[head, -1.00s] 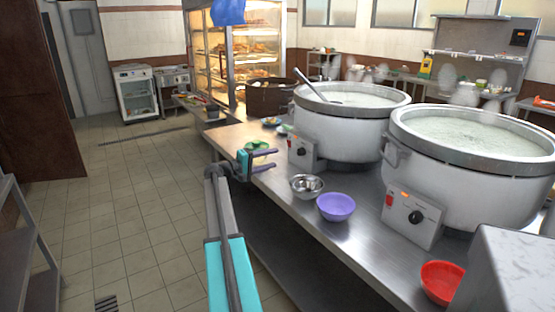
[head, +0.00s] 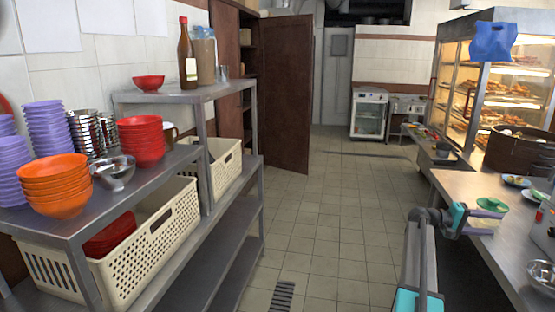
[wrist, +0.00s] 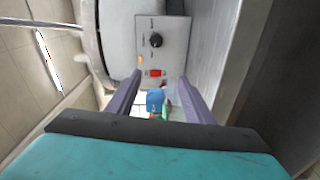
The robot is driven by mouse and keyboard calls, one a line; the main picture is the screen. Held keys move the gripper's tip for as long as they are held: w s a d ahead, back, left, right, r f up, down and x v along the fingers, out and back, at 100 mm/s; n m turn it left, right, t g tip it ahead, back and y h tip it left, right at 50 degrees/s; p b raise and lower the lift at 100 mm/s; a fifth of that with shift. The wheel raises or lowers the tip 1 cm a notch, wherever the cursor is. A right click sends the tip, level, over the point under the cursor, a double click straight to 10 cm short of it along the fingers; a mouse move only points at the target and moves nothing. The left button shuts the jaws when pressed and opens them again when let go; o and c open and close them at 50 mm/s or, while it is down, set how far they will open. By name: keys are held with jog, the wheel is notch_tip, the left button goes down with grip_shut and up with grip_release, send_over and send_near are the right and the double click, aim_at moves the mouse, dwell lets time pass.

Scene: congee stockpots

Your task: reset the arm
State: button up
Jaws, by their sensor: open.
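My gripper (head: 503,210) is at the right of the head view, beside the edge of the steel counter (head: 505,253). Its purple fingers are apart. In the wrist view the fingers (wrist: 164,92) are spread with nothing held between them. Beyond them are a white stockpot's control box (wrist: 160,45) with a black knob and a red switch, and a small blue thing (wrist: 155,100) farther off. My arm reaches forward from the bottom right of the head view.
A steel shelf (head: 170,185) on the left holds stacked bowls and cream baskets (head: 140,250). A lit food cabinet (head: 505,85) stands behind. The tiled aisle (head: 330,220) is clear.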

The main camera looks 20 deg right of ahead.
jog(key=w+a+f+n+t+p, duration=0.1)
jog(key=w+a+f+n+t, duration=0.1)
jog(key=w+a+f, duration=0.45)
jog(key=w+a+f+n+t, duration=0.2)
jog(key=w+a+f, duration=0.2)
jog(key=a+f, duration=0.55)
jog(key=w+a+f+n+t+p, duration=0.1)
jog(key=w+a+f+n, duration=0.1)
jog(key=w+a+f, duration=0.45)
jog(key=s+a+f+n+t+y+p, duration=0.1)
jog(key=s+a+f+y, duration=0.2)
jog(key=a+f, duration=0.95)
jog(key=s+a+f+n+y+p, duration=0.1)
jog(key=s+a+f, duration=0.3)
jog(key=a, duration=0.4)
jog(key=s+a+f+y, duration=0.2)
jog(key=s+a+f, duration=0.25)
jog(key=a, duration=0.35)
jog(key=s+a+f+n+y+p, duration=0.1)
jog(key=s+a+f, duration=0.3)
jog(key=a, duration=0.3)
jog(key=s+a+f+m+g+y, duration=0.1)
jog(key=s+a+f+g+y, duration=0.2)
jog(key=s+a+y, duration=0.5)
jog(key=s+a, duration=1)
jog(key=a, duration=0.3)
jog(key=shift+s+a+f+m, duration=0.25)
jog(key=shift+s+f+m, duration=0.1)
jog(key=shift+s+m, duration=0.05)
jog(key=shift+c, duration=0.2)
